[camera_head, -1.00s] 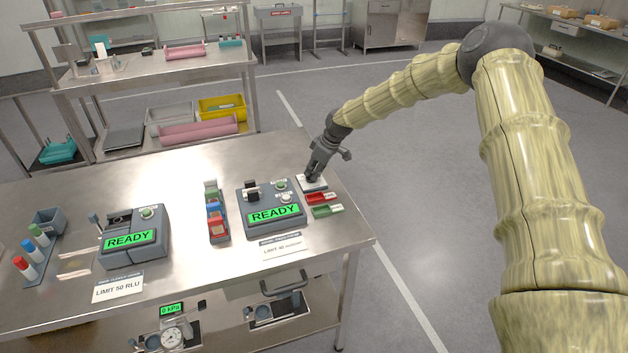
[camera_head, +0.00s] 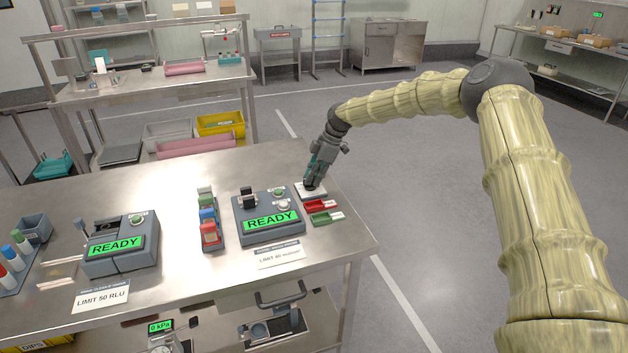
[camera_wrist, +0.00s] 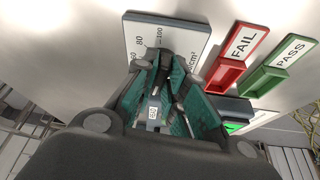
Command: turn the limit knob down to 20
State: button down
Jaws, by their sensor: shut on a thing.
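The limit knob's white scale plate (camera_head: 306,189) lies on the steel table beside the right-hand READY device. In the wrist view the plate (camera_wrist: 192,36) shows 60, 80 and 100 along its visible edge. The dark knob itself is mostly hidden between my fingers, so its pointer and setting cannot be read. My gripper (camera_head: 311,184) points down over the plate, and in the wrist view its teal-padded fingers (camera_wrist: 168,105) are shut on the knob.
Red FAIL (camera_wrist: 240,58) and green PASS (camera_wrist: 279,69) trays sit close to the plate. The right-hand READY device (camera_head: 270,219) stands to its left, with a LIMIT card (camera_head: 279,256) in front. A bottle rack (camera_head: 208,222) and another READY device (camera_head: 117,246) are farther left. The floor at right is clear.

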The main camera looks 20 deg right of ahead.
dwell(0.4)
jog(key=c, duration=1.5)
grip_release()
jog(key=shift+o, duration=0.2)
jog(key=v, duration=1.2)
jog(key=shift+w+d+f, duration=0.1)
